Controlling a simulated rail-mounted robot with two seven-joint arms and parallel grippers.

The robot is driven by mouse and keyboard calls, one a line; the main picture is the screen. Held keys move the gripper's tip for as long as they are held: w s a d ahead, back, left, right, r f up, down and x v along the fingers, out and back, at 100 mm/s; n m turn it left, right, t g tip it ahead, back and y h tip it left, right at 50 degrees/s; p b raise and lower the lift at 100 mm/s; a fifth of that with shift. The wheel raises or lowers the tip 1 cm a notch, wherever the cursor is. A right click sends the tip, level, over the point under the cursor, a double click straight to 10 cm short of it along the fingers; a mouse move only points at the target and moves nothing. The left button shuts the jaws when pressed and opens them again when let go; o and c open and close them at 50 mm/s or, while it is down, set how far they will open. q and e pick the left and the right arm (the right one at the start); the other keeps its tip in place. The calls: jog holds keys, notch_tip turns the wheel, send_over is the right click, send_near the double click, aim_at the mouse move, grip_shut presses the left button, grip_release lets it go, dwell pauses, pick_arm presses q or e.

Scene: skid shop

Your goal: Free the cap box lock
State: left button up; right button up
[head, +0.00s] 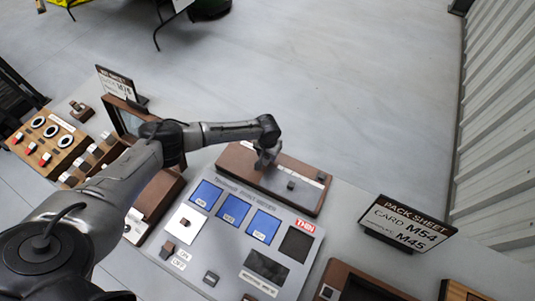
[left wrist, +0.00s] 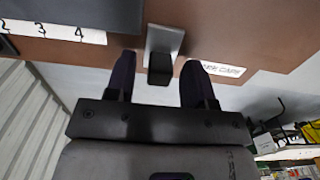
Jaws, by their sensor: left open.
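The likely cap box (head: 229,161) is a low brown box with a grey top plate behind the blue-button panel in the head view. A small dark knob (head: 291,186) stands on its plate. My left gripper (head: 264,161) is over the far left part of this box. In the left wrist view, a grey metal piece with a black block, probably the lock (left wrist: 164,40), sits on the brown face. The open fingers of my left gripper (left wrist: 158,72) lie either side of the black block with nothing gripped. Contact cannot be told. My right gripper is out of view.
A grey panel (head: 205,253) with blue squares and switches stands in front of the box. A black pack sheet sign (head: 408,222) reads "CARD M54" and "M45". A wooden rack (head: 48,140) with rings is at left.

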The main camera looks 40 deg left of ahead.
pick_arm(q)
jog(key=shift+f, duration=0.1)
grip_shut()
dwell(0.5)
